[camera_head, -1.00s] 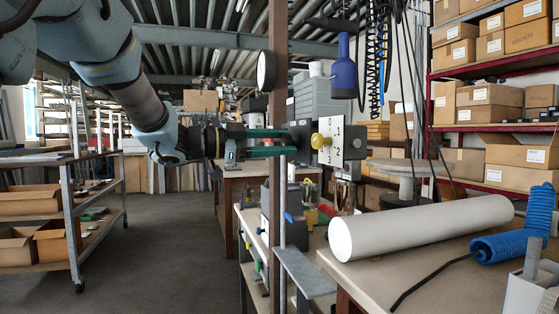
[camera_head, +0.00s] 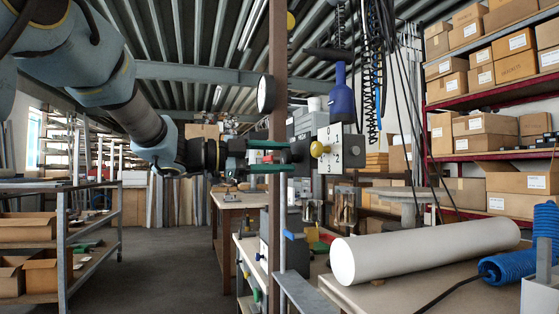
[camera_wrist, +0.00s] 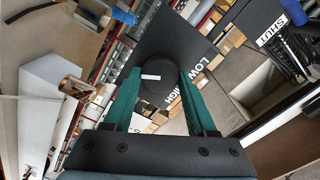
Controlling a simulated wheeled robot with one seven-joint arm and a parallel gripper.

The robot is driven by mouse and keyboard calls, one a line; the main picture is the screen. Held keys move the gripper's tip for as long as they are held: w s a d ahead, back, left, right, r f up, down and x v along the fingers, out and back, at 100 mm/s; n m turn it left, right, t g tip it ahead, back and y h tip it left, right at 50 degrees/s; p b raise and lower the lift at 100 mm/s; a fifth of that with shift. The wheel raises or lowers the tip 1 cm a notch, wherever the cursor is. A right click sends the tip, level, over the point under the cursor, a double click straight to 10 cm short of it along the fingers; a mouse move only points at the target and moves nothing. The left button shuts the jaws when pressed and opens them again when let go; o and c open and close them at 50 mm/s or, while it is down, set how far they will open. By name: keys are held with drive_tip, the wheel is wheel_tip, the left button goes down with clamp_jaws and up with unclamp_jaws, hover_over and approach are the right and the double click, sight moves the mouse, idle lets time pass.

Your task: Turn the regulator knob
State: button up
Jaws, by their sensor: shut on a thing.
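The regulator knob (camera_wrist: 158,82) is a round black knob with a short white mark, on a dark panel (camera_wrist: 165,35) printed with LOW and HIGH. In the wrist view it sits between the two green fingers of my gripper (camera_wrist: 160,75), which are shut on its sides. In the head view my gripper (camera_head: 287,156) reaches in from the left past the brown post, with one finger above the other. There the knob is mostly hidden by the fingers and post.
A round gauge (camera_head: 266,94) is on the brown post (camera_head: 278,60). A white tube (camera_head: 420,250) lies on the right bench.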

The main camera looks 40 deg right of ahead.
drive_tip(key=shift+f, duration=0.1)
drive_tip(key=o, duration=1.3)
drive_tip(key=shift+o, duration=0.2)
drive_tip(key=shift+a, duration=0.1)
drive_tip(key=b+v, duration=0.1)
drive_tip(key=v, duration=0.9)
drive_tip(key=shift+w+a, duration=0.15)
drive_tip(key=shift+a, duration=0.15)
